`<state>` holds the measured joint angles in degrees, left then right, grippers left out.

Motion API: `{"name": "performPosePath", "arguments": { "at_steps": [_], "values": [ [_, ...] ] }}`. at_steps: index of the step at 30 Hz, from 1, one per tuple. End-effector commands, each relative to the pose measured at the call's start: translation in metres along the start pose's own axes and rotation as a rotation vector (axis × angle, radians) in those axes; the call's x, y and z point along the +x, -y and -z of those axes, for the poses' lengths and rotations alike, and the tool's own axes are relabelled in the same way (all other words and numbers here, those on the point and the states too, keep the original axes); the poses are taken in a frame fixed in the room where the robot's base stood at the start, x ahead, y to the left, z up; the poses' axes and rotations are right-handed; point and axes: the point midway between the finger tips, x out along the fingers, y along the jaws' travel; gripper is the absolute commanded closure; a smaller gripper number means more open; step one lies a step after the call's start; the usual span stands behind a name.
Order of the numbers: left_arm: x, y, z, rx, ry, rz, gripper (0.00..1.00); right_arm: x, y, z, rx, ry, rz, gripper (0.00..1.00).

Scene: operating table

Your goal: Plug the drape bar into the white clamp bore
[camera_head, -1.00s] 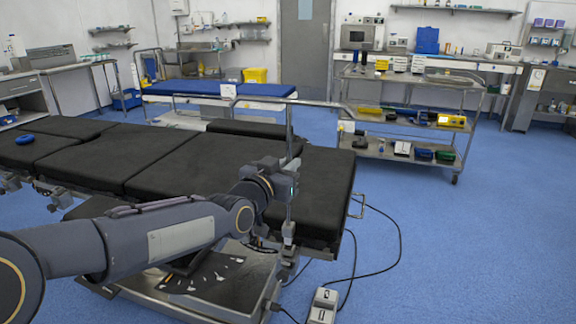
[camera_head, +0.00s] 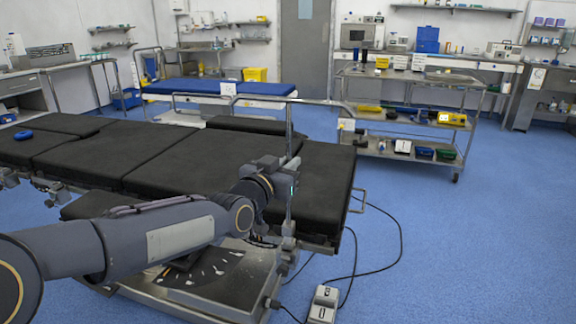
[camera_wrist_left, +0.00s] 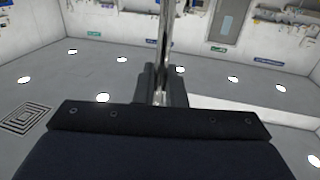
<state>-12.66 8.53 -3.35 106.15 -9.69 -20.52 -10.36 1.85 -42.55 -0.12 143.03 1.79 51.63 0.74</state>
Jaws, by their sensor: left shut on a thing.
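The drape bar (camera_head: 289,128) is a thin metal upright with a long horizontal top rail that has bent-down ends. It stands about upright at the near right side of the operating table. My left gripper (camera_head: 291,183) is shut on the upright, low on its length. The left wrist view shows the bar (camera_wrist_left: 165,45) rising between the fingers (camera_wrist_left: 161,88). A pale grey clamp (camera_head: 288,229) is at the table's side edge, directly below the gripper. The bar's lower end meets the clamp's top in the picture; I cannot tell whether it is inside the bore. My right gripper is not in view.
The black padded operating table (camera_head: 190,155) fills the middle. A foot pedal (camera_head: 323,304) with cables lies on the blue floor at the front. A steel cart (camera_head: 410,155) with supplies stands behind, right. The floor at the right is clear.

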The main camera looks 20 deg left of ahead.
Motion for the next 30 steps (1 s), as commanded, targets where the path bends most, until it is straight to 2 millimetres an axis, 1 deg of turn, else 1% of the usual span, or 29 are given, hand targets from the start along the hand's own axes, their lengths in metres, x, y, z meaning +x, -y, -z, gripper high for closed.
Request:
{"name": "performPosePath", "arguments": {
  "at_steps": [1, 10, 11, 16, 25, 28, 30],
  "values": [
    [0.0, 0.0, -0.005, 0.0, 0.005, 0.0, 1.0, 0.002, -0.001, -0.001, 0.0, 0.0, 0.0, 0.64],
    [0.0, 0.0, -0.013, 0.0, 0.008, 0.0, 1.0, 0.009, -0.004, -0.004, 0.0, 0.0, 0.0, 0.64],
    [0.0, 0.0, -0.012, 0.0, 0.008, 0.0, 0.87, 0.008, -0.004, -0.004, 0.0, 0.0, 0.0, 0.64],
    [0.0, 0.0, -0.011, 0.0, 0.007, 0.0, 0.65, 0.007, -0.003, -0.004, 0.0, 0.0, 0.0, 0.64],
    [-0.002, 0.0, -0.01, 0.0, 0.006, 0.0, 0.64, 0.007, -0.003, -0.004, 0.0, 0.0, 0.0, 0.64],
    [-0.011, 0.0, -0.01, -0.001, 0.006, 0.0, 0.64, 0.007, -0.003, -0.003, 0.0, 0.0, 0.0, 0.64],
    [-0.022, 0.001, -0.009, 0.0, 0.006, 0.001, 0.64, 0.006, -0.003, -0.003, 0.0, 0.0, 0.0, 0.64]
  ]
}}
